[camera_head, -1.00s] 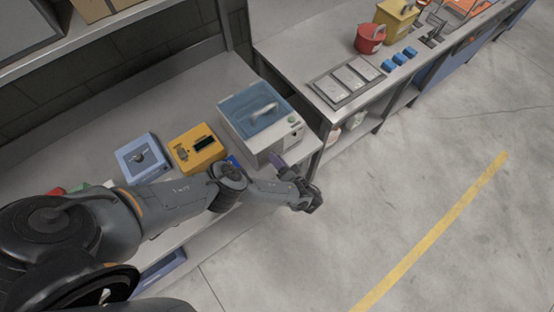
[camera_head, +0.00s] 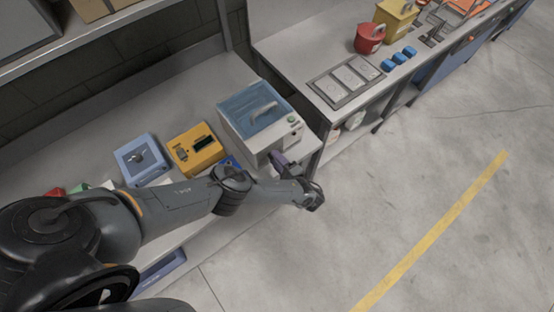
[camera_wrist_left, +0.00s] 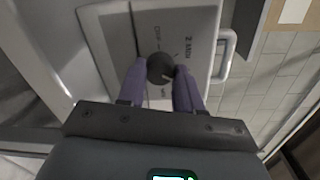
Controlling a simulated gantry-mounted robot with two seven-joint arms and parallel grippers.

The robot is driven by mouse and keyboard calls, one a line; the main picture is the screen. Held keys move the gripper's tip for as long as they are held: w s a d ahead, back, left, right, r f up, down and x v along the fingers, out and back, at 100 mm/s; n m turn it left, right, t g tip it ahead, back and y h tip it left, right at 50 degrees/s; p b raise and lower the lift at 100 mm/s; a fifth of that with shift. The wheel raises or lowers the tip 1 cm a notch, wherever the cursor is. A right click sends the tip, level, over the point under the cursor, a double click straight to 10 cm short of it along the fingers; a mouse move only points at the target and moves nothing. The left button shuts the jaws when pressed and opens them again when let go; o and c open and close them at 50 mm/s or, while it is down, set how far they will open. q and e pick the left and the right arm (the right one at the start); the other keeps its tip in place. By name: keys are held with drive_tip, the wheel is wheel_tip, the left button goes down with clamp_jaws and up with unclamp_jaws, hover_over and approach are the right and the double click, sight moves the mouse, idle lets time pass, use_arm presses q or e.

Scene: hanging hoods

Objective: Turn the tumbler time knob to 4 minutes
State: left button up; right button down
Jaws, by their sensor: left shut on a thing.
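The tumbler is a pale box with a blue see-through top (camera_head: 240,98), standing at the right end of the left bench in the head view. Its time knob is hidden there by my left gripper (camera_head: 280,161), which is at the box's front face. In the left wrist view the knob (camera_wrist_left: 160,67) is round and dark with a light pointer mark, on a pale panel (camera_wrist_left: 112,32). My left gripper (camera_wrist_left: 160,78) is shut on it, one purple finger on each side. A "2 MIN" label shows beside the knob; other print is partly hidden. My right gripper is not in view.
A yellow device (camera_head: 196,150) and a blue-grey box (camera_head: 141,158) with a dark knob stand left of the tumbler. A grey loop handle (camera_wrist_left: 226,55) is beside the panel. The second bench (camera_head: 300,60) is to the right, with open floor in front.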

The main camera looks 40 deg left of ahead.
use_arm(q)
drive_tip(key=shift+m, duration=0.3)
idle(0.4)
drive_tip(key=o, duration=1)
drive_tip(key=shift+o, duration=0.2)
drive_tip(key=shift+d, duration=0.1)
drive_tip(key=s+d, duration=0.1)
drive_tip(key=d, duration=0.9)
drive_tip(key=shift+s+d+r+b, duration=0.25)
drive_tip(key=shift+s+b, duration=0.15)
drive_tip(key=shift+b, duration=0.05)
